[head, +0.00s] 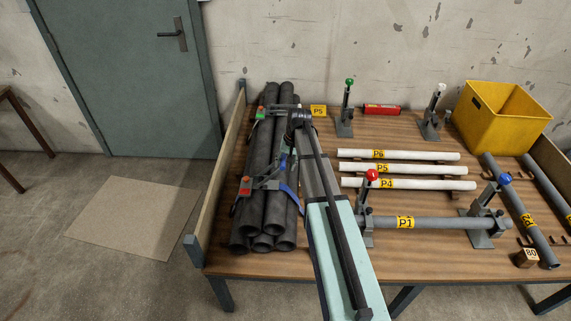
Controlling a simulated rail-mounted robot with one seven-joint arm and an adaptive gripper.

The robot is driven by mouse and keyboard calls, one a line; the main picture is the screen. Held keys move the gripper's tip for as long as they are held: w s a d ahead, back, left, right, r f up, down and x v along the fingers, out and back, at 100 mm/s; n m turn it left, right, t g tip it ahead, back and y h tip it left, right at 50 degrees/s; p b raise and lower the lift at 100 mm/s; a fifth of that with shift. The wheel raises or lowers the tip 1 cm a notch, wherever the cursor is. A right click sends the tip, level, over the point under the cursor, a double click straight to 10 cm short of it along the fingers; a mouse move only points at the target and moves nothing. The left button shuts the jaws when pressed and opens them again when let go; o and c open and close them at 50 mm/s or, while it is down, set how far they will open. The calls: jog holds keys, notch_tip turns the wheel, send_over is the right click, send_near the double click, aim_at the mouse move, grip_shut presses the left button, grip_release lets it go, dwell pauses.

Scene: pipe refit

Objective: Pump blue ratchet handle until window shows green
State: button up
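A bundle of dark grey pipes (285,240) lies at the left of the table, bound by straps. A blue strap (290,189) crosses its near part, with a grey ratchet (265,183) on top. A small red patch (246,182) shows at the ratchet's left end; I see no green there. A small blue part (283,161) shows just behind the ratchet, beside my arm. My gripper (284,152) seems to be over the bundle, close to this blue part. It is small and partly hidden by my arm, so I cannot tell its opening or whether it touches anything.
A second ratchet with a green patch (260,112) sits farther back on the bundle. Clamps with red (372,175) and blue (505,178) knobs hold pipe P1 (435,223). White pipes (400,169) and a yellow bin (488,125) lie right. A wooden side board (219,168) edges the left.

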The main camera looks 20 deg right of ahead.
jog(key=shift+w+a+r+p, duration=0.2)
jog(key=shift+w+a+r, duration=0.05)
jog(key=shift+a+r, duration=0.25)
jog(key=shift+w+a+r+p, duration=0.2)
jog(key=shift+a+r, duration=0.2)
jog(key=shift+a, duration=0.2)
jog(key=a, duration=0.1)
jog(key=w+a+r, duration=0.1)
jog(key=shift+w+a+r+p, duration=0.1)
jog(key=shift+a+r+p, duration=0.1)
jog(key=shift+a+p, duration=0.15)
jog(key=shift+a, duration=0.1)
jog(key=a, duration=0.1)
jog(key=w, duration=0.1)
jog(key=a, duration=0.1)
jog(key=shift+w+a+r, duration=0.15)
jog(key=shift+a+r, duration=0.2)
